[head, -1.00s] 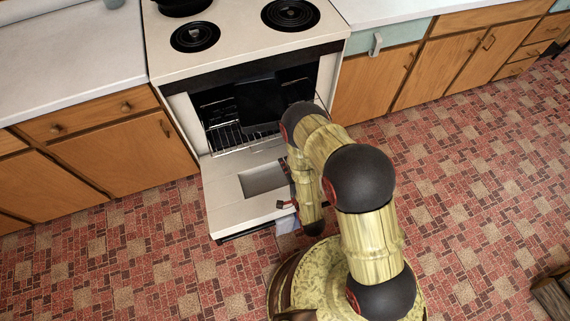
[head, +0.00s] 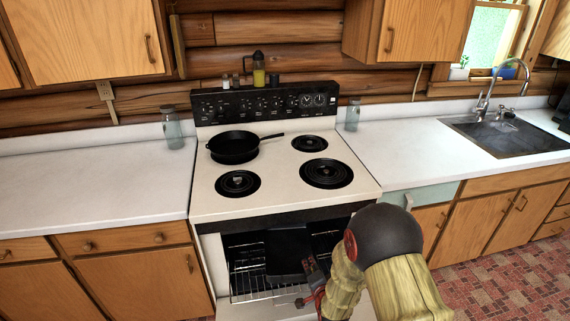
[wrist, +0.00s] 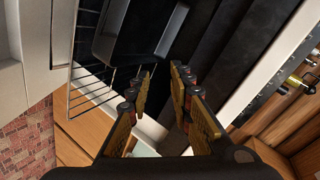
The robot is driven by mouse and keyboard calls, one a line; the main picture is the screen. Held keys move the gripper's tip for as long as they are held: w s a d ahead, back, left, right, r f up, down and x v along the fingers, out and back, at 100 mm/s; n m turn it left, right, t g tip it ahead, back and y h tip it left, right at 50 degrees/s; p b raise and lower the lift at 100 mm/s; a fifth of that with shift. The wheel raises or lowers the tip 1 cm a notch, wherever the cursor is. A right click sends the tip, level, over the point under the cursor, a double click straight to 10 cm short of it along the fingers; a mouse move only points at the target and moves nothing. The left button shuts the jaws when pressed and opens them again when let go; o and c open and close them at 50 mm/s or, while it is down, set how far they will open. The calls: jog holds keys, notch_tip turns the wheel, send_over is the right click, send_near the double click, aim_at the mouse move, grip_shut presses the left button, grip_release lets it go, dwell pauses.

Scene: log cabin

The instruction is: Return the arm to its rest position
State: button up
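My gripper (head: 312,278) shows partly in the head view, low in front of the open oven (head: 240,262), with my arm covering the oven's right side. In the wrist view my gripper (wrist: 161,82) has its two fingers apart with nothing between them. A dark rectangular tray or pan (head: 288,250) sits tilted in the oven opening, close to my gripper. It also shows in the wrist view, beyond the fingertips (wrist: 125,38). I cannot tell whether the fingers touch anything.
The oven rack (head: 262,284) lies below the dark tray. A black skillet (head: 233,147) stands on the stove's back left burner. Glass jars (head: 172,128) stand on the counters either side. Wooden cabinets (head: 140,275) flank the stove. A sink (head: 510,135) is at right.

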jog(key=s+d+r+n+g+h, duration=0.1)
jog(key=s+d+r+n+g, duration=0.3)
jog(key=r, duration=0.8)
jog(key=s+d+r+n+t, duration=0.15)
jog(key=s+r, duration=0.45)
jog(key=r, duration=0.6)
jog(key=s+d+r+n+g, duration=0.1)
jog(key=s+r, duration=0.2)
jog(key=s, duration=0.5)
jog(key=s+d+r+n+g, duration=0.1)
jog(key=s+r+n+g, duration=0.1)
jog(key=s, duration=0.7)
jog(key=s+d+r+n+g, duration=0.1)
jog(key=s+r, duration=0.3)
jog(key=s, duration=0.5)
jog(key=shift+d+r+n+h, duration=0.2)
jog(key=shift+d+n+h, duration=0.25)
jog(key=shift+n, duration=0.3)
